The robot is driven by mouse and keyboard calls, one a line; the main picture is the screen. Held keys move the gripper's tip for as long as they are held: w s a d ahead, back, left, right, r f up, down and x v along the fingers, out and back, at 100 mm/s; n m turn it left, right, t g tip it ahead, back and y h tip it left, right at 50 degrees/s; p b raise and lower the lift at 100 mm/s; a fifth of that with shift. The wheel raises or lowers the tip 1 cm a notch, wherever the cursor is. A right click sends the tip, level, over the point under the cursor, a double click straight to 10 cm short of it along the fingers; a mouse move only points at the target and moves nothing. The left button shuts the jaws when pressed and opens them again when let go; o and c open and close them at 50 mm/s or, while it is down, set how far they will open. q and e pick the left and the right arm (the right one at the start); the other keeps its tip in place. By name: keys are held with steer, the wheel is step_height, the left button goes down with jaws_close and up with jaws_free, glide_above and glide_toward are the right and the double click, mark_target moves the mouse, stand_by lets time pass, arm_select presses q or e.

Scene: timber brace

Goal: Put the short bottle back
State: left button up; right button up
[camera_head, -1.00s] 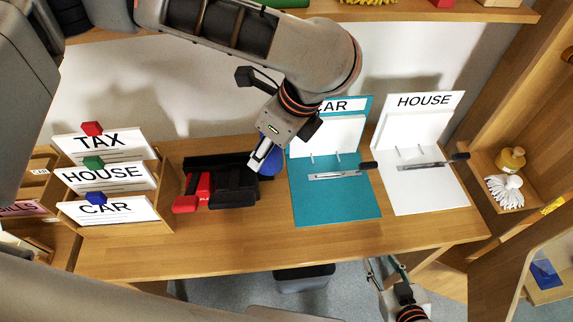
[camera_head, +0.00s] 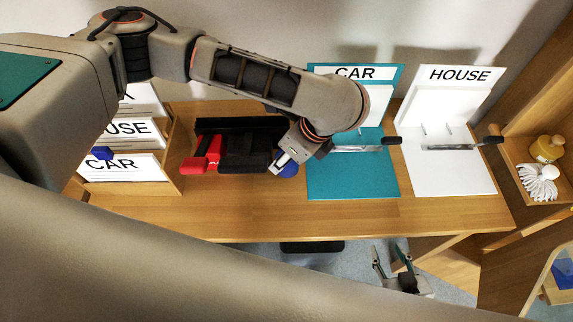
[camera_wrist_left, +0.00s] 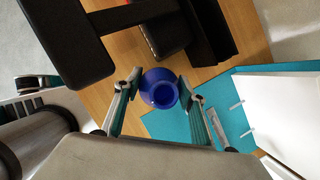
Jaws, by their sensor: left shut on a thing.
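A short, round blue bottle (camera_head: 289,170) is at the right end of the black holder on the desk, mostly hidden by my left gripper (camera_head: 281,162) in the head view. I cannot tell whether the bottle touches the desk. My right gripper (camera_head: 391,262) is open and empty, low in front of the desk.
A black holder (camera_head: 240,125) with a red item (camera_head: 203,155) lies left of the bottle. A teal CAR clipboard (camera_head: 350,178) and a white HOUSE clipboard (camera_head: 450,175) are to the right. A yellow bottle (camera_head: 546,149) and white brush (camera_head: 538,182) stand on the right shelf. The desk front (camera_head: 250,212) is clear.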

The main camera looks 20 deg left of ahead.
arm_select(q)
steer(key=shift+f+b, duration=0.7)
steer(key=shift+f, duration=1.3)
steer(key=shift+r, duration=0.15)
steer(key=o, duration=1.2)
steer(key=shift+o, duration=0.2)
